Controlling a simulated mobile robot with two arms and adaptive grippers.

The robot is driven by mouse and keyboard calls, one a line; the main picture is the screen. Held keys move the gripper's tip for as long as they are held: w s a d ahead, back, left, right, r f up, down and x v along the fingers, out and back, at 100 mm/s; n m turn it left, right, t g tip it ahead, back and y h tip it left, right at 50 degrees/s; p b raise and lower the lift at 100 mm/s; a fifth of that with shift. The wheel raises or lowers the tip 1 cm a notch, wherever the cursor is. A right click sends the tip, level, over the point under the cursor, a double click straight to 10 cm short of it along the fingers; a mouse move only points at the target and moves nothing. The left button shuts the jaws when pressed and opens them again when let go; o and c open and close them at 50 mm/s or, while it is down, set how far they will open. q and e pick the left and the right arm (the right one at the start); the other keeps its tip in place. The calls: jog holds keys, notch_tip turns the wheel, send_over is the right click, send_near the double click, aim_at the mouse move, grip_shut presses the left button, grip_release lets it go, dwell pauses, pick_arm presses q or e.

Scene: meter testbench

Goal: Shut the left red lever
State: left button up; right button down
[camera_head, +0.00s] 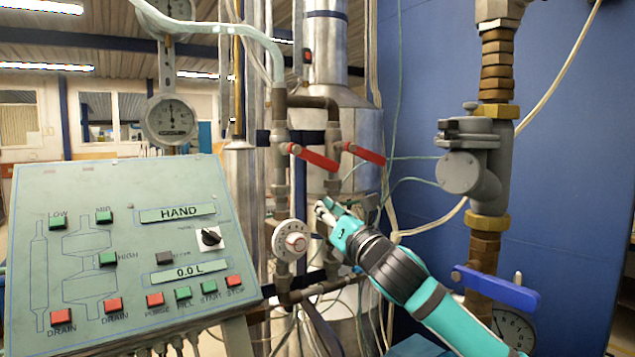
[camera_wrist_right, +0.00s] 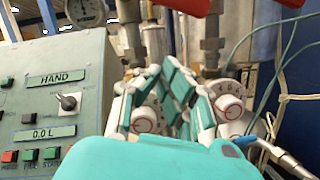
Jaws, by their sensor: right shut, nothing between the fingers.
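The left red lever (camera_head: 313,157) sits on a vertical pipe and slants from its pivot down to the right. A second red lever (camera_head: 364,153) beside it on the right slants the same way. My right gripper (camera_head: 322,207) is shut and empty, below the two levers and apart from them, close to the pipes. In the right wrist view its teal and white fingers (camera_wrist_right: 168,78) come together in the middle. The left lever (camera_wrist_right: 186,5) shows there only partly, at the top edge. My left gripper is not in view.
A white dial knob (camera_head: 291,240) is on the pipe left of my right gripper. A control panel (camera_head: 120,175) fills the left. A thick pipe with a blue lever (camera_head: 497,288) stands at right. Thin cables hang behind the levers. Open space lies before the blue wall (camera_head: 425,110).

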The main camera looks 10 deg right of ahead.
aim_at(315, 159)
jog(key=w+r+p, duration=0.2)
jog(key=w+r, duration=0.2)
jog(key=w, duration=0.1)
jog(key=shift+r+p, duration=0.35)
jog(key=p, duration=0.1)
jog(key=r+n+p, duration=0.1)
jog(key=p, duration=0.1)
jog(key=shift+w+d+r, duration=0.15)
jog(key=shift+d+r, duration=0.05)
jog(key=shift+d, duration=0.2)
